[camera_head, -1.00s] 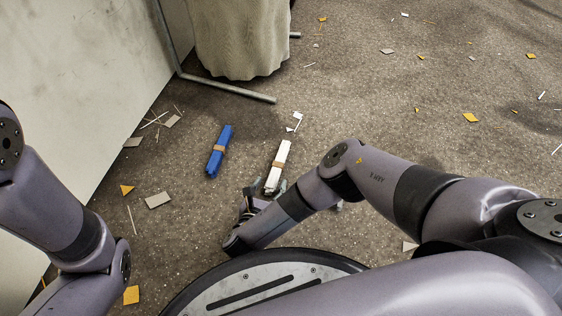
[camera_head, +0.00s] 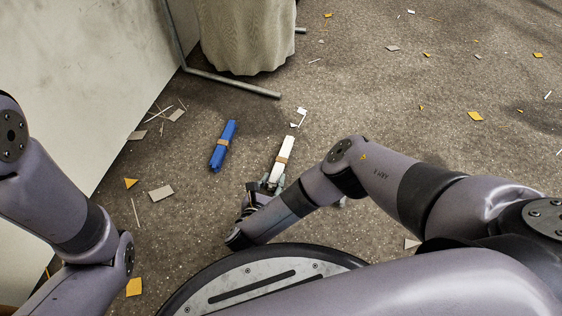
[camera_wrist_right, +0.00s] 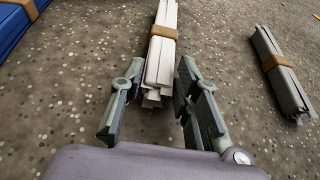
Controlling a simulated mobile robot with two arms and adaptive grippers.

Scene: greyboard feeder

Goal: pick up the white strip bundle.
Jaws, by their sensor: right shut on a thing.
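The white strip bundle (camera_head: 287,146), a sheaf of long white strips with a brown band, lies on the floor ahead of my base. It also shows in the right wrist view (camera_wrist_right: 158,66), its near end between the fingers. My right gripper (camera_head: 271,184) is at this near end, shut on the bundle, with one finger on each side in the wrist view (camera_wrist_right: 155,98). The bundle looks to be at floor level; I cannot tell whether it is lifted. My left arm shows at the left, but its gripper is out of view.
A blue bundle (camera_head: 223,147) lies left of the white one. A grey banded bundle (camera_wrist_right: 280,72) lies to the right in the wrist view. A metal stand foot (camera_head: 235,83) and a draped cloth (camera_head: 247,35) are beyond. Card scraps litter the floor.

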